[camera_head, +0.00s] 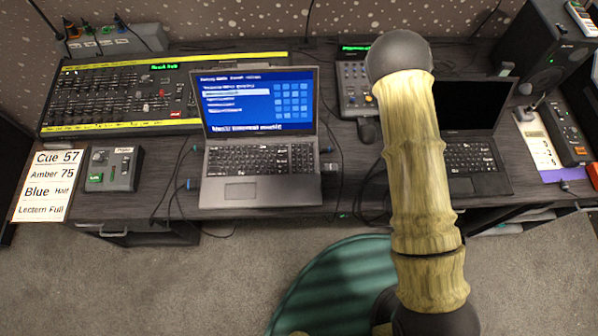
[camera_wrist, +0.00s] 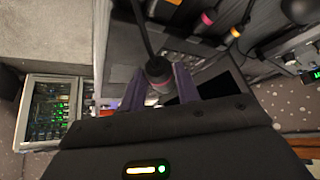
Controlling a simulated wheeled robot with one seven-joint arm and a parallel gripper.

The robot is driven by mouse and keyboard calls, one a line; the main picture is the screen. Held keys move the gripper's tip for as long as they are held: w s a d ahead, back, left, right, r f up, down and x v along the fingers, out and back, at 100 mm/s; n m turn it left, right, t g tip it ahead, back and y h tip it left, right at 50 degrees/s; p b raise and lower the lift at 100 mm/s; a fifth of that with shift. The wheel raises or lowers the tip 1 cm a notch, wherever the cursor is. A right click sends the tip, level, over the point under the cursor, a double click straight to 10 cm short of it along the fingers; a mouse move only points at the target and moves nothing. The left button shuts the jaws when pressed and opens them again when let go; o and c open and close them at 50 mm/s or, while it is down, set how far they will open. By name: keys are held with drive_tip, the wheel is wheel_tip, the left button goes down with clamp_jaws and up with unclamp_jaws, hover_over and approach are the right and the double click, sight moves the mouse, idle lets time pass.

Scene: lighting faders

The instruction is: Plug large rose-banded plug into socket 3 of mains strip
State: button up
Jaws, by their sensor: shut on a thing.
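In the wrist view my gripper (camera_wrist: 158,90) is shut on a dark plug (camera_wrist: 156,70) with a rose band low on its body. The plug sits between the two purple fingers, and its black cable runs up out of the picture. In the head view my arm fills the right of the middle and my gripper cannot be made out. I cannot pick out the mains strip or its socket 3 for certain in either view.
A second pink-banded connector (camera_wrist: 208,18) and a yellow-banded one (camera_wrist: 235,32) show beyond the held plug. A grey box (camera_head: 135,40) with several coloured connectors stands at the back left. An open laptop (camera_head: 262,190) and a fader desk (camera_head: 125,95) crowd the table.

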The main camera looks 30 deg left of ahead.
drive_tip(key=d+n, duration=0.1)
drive_tip(key=d+y, duration=0.1)
drive_tip(key=d+n, duration=0.1)
drive_tip(key=shift+w+r+n, duration=0.25)
drive_tip(key=shift+w+n, duration=0.05)
drive_tip(key=shift+w, duration=0.05)
drive_tip(key=shift+d+r+n+y, duration=0.2)
drive_tip(key=shift+n+y, duration=0.2)
drive_tip(key=shift+y, duration=0.1)
drive_tip(key=shift+r+n, duration=0.25)
drive_tip(key=shift+n, duration=0.15)
drive_tip(key=shift+w+a, duration=0.1)
